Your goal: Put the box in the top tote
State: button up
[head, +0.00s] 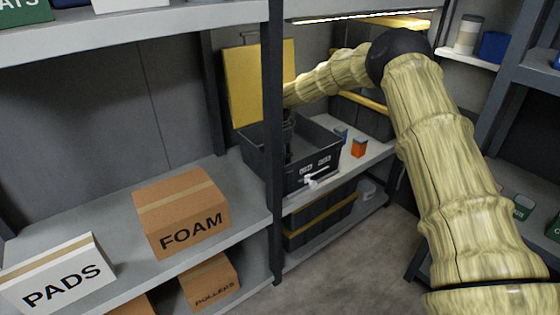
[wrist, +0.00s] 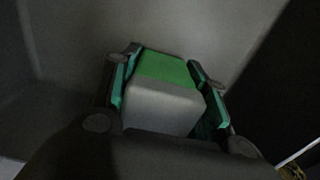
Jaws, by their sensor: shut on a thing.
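The top tote (head: 325,172) is a dark grey bin on the middle shelf, with its yellow lid (head: 245,85) standing open behind it. My gripper (head: 289,140) reaches down inside this tote. In the wrist view my gripper (wrist: 163,62) is shut on a small box (wrist: 162,98), with a green band and a pale grey face, between its teal-padded fingers. Grey tote walls surround it. The box is hidden in the head view, and I cannot tell whether it touches the tote floor.
A dark upright post (head: 274,130) stands close in front of the tote's left side. An orange box (head: 359,147) and a blue one (head: 341,134) sit right of the tote. A lower tote (head: 320,222) is below. FOAM (head: 182,212) and PADS (head: 60,275) boxes stand at left.

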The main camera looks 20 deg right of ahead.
jog(key=shift+f, duration=0.4)
jog(key=shift+r, duration=0.1)
jog(key=o, duration=1.1)
notch_tip(320, 180, up, 12)
jog(key=p, duration=0.2)
jog(key=shift+p, duration=0.3)
